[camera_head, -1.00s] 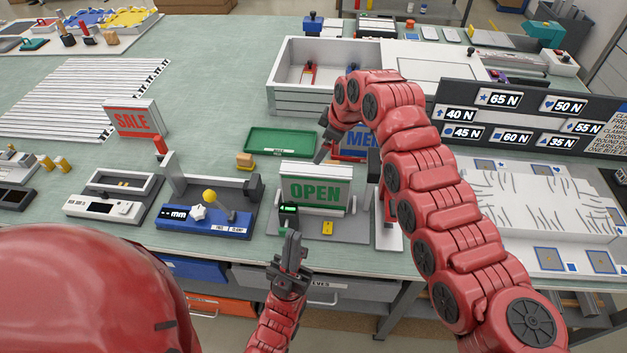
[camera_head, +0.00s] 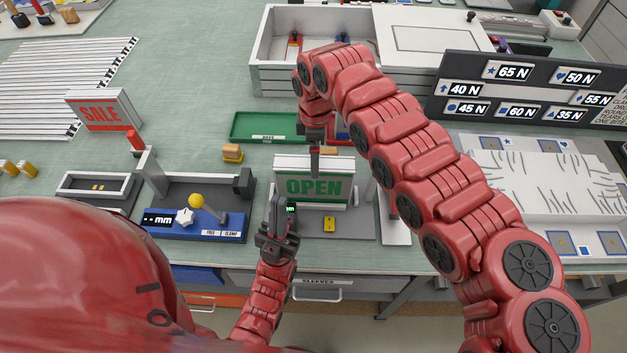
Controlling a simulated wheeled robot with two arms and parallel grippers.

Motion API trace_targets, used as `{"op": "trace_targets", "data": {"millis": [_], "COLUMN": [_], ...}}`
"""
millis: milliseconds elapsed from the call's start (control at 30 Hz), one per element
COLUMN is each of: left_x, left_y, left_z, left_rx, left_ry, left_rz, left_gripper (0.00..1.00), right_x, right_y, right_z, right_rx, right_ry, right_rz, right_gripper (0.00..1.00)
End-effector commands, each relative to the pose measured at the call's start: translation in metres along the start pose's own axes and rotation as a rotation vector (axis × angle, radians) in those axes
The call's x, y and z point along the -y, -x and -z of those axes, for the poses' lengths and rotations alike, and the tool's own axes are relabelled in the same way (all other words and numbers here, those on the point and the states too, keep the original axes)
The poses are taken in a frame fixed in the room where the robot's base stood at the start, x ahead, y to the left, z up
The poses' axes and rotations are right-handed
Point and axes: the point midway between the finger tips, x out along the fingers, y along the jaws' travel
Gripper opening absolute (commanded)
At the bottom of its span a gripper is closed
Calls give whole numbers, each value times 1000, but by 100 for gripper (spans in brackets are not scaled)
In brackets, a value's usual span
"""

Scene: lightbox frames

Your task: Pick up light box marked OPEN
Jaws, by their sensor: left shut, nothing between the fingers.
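The light box marked OPEN (camera_head: 335,190) is a white frame with a green face and letters. It stands upright on a grey base (camera_head: 352,226) near the table's front edge. My left gripper (camera_head: 277,204) is shut and empty, pointing up in front of the box's left end and hiding part of the base.
A blue clamp fixture (camera_head: 200,215) with a yellow knob stands left of the box. The SALE box (camera_head: 100,110) is at left, a force-label board (camera_head: 520,90) at right.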

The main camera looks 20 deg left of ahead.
Motion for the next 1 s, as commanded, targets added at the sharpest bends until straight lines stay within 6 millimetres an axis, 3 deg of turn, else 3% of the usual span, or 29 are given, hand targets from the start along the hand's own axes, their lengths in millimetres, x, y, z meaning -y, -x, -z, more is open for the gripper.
{"op": "trace_targets", "data": {"millis": [267,533,767,1000], "left_x": [0,0,0,0], "left_y": [1,8,8,8], "left_z": [0,-1,-1,-1], "left_rx": [0,0,0,0], "left_ry": [0,0,0,0], "left_rz": [0,0,0,0], "left_gripper": [0,0,0,0], "right_x": [0,2,1,1], "right_y": [-20,-62,-64,-64], "right_z": [1,4,4,4], "right_rx": [0,0,0,-1], "right_ry": [-1,-1,0,-1], "right_rz": [1,1,-2,-2], "right_gripper": [98,98,98,58]}}
